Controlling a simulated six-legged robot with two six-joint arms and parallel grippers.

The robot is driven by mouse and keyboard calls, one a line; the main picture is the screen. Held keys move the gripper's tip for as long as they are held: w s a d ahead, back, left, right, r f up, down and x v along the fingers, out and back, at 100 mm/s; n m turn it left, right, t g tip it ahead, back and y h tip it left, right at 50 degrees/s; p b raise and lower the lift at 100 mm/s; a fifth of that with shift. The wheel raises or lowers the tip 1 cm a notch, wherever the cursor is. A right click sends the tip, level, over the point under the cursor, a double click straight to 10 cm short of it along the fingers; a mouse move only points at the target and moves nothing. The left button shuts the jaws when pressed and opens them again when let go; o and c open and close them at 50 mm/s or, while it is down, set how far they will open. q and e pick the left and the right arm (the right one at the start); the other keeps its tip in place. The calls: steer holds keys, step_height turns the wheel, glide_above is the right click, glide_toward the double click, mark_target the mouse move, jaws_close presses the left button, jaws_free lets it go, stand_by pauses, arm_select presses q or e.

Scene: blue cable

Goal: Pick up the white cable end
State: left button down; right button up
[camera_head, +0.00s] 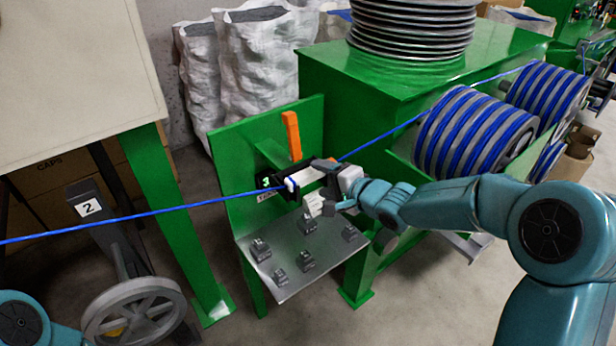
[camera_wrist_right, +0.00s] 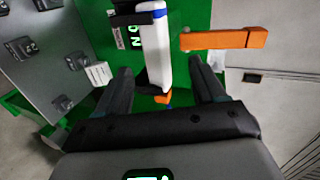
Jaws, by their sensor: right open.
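The white cable end (camera_head: 306,177) is a white block-like piece with a blue band, in line with the blue cable (camera_head: 150,212), at the green upright plate. It also shows in the right wrist view (camera_wrist_right: 155,48), with a black holder (camera_wrist_right: 130,18) at its upper part. My right gripper (camera_head: 326,180) is at the white end in the head view. In the right wrist view its fingers (camera_wrist_right: 160,75) are apart, one on each side of the lower part of the white end. I cannot tell whether they touch it. My left gripper is out of view.
An orange lever (camera_head: 291,136) stands just above the white end. A grey metal shelf (camera_head: 285,285) with several small dark blocks lies below. Blue cable spools (camera_head: 470,130) sit at the right. A grey handwheel (camera_head: 135,310) is at lower left.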

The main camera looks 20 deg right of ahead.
mark_target(311, 178)
steer(key=x, duration=0.4)
steer(key=shift+a+f, duration=0.2)
steer(key=shift+a, duration=0.1)
steer(key=shift+r, duration=0.1)
steer(key=c, duration=1.2)
